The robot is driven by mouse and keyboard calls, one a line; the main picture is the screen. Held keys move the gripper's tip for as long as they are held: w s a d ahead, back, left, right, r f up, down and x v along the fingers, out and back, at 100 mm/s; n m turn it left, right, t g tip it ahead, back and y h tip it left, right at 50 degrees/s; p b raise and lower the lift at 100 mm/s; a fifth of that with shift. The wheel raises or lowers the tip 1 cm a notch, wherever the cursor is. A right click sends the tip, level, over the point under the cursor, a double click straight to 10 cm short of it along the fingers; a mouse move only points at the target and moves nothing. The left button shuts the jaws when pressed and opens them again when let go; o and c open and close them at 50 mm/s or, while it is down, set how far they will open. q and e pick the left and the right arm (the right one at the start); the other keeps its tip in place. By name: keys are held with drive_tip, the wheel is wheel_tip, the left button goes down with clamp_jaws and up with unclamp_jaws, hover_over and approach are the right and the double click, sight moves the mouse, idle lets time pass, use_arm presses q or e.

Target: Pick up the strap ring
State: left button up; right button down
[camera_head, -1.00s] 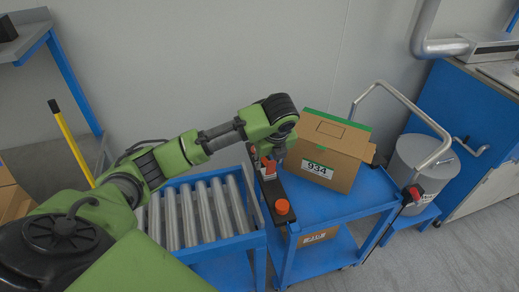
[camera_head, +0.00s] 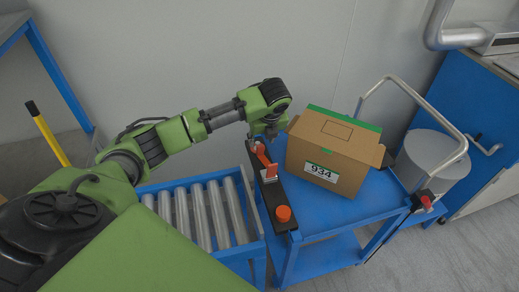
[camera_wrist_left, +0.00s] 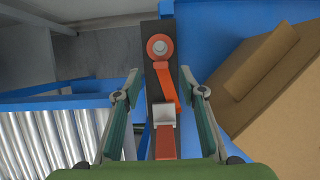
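The orange strap ring (camera_wrist_left: 151,48) lies around a grey peg at the far end of a black bar (camera_wrist_left: 151,85) in the left wrist view. An orange strap (camera_wrist_left: 168,90) runs from it to a pale buckle (camera_wrist_left: 164,116). My left gripper (camera_wrist_left: 162,82) is open and empty. Its fingers stand on either side of the bar, with the ring a little beyond the tips. In the head view my left gripper (camera_head: 266,136) is over the bar's far end, and partly hides the orange part (camera_head: 261,151) there. My right gripper is not in view.
A cardboard box (camera_head: 334,152) marked 934 stands close on the right of the bar on a blue cart (camera_head: 345,212). A roller conveyor (camera_head: 205,212) is at the left. An orange knob (camera_head: 283,213) is at the bar's near end. A grey cylinder (camera_head: 432,160) stands at the right.

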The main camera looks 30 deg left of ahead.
sight(260, 146)
use_arm(q)
drive_tip(key=shift+w+a+f, duration=0.2)
drive_tip(key=shift+f, duration=0.45)
drive_tip(key=shift+w+a+f, duration=0.15)
drive_tip(key=shift+f, duration=0.35)
drive_tip(key=x, duration=0.3)
drive_tip(key=shift+f, duration=0.3)
drive_tip(key=shift+w+a+f, duration=0.1)
drive_tip(key=shift+w+f, duration=0.05)
drive_tip(key=shift+f, duration=0.35)
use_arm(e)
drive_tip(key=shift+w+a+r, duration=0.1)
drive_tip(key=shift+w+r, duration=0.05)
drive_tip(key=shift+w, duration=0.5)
use_arm(q)
clamp_jaws()
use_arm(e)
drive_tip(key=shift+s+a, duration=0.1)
